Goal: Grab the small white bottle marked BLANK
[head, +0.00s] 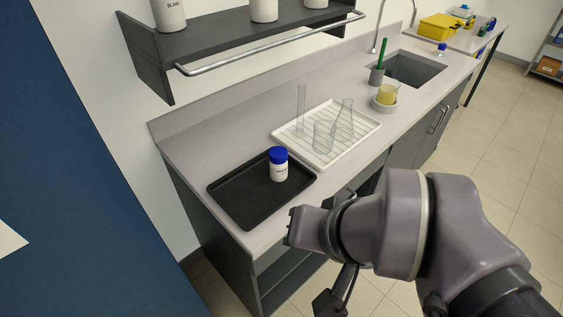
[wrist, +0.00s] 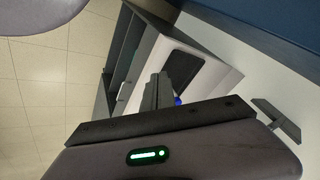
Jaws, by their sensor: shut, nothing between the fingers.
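A small white bottle with a blue cap (head: 278,170) stands upright on the black tray (head: 236,211) at the near end of the bench. Its label is too small to read. In the wrist view, a bit of its blue cap (wrist: 178,101) shows beside the fingers, and the rest is hidden. A white container on the shelf (head: 168,14), cut off at the top, has lettering that looks like BLANK. My gripper (wrist: 158,90) is shut and empty, apart from the bottle. In the head view my arm is right of and nearer than the tray.
A white ribbed rack (head: 367,124) with clear glassware stands behind the tray. The shelf's rail (head: 270,45) overhangs the back. Floor is open at right.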

